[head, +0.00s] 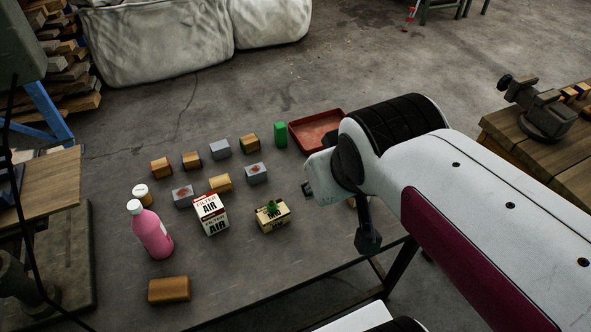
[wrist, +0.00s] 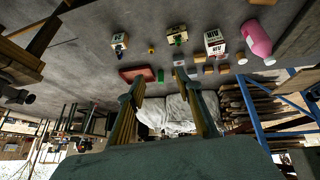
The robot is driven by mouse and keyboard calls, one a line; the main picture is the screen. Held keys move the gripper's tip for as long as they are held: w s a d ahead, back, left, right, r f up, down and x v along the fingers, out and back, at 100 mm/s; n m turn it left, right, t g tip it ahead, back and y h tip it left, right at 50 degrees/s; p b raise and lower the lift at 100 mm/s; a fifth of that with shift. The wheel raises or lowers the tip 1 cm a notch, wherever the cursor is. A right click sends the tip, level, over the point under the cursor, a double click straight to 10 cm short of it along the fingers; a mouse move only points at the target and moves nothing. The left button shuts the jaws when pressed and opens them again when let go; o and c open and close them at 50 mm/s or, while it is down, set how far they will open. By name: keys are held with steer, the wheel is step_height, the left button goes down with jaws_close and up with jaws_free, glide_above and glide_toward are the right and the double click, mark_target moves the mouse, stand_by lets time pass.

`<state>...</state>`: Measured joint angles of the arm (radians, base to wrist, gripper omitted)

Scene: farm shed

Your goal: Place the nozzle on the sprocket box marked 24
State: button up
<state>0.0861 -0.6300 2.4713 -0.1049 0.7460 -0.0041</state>
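My gripper (wrist: 160,82) shows in the wrist view with its two fingers spread apart and nothing between them. In the head view my arm mostly hides it, above the right part of the table. A small cream box (head: 272,217) with dark print has a small green object on top; it also shows in the wrist view (wrist: 177,31). A second printed box (wrist: 118,38) with a dark piece on it stands farther left in the wrist view, and my arm hides it in the head view. I cannot read a 24 on either box or tell which small piece is the nozzle.
A white and red air filter box (head: 211,214), a pink bottle (head: 152,232) and a brown block (head: 169,290) stand left. The front middle of the table is clear.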

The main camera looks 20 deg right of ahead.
steer(key=s+a+y, duration=0.1)
steer(key=s+a, duration=0.3)
steer(key=shift+s+f+g, duration=0.3)
steer(key=shift+s, duration=0.1)
steer(key=shift+a, duration=0.1)
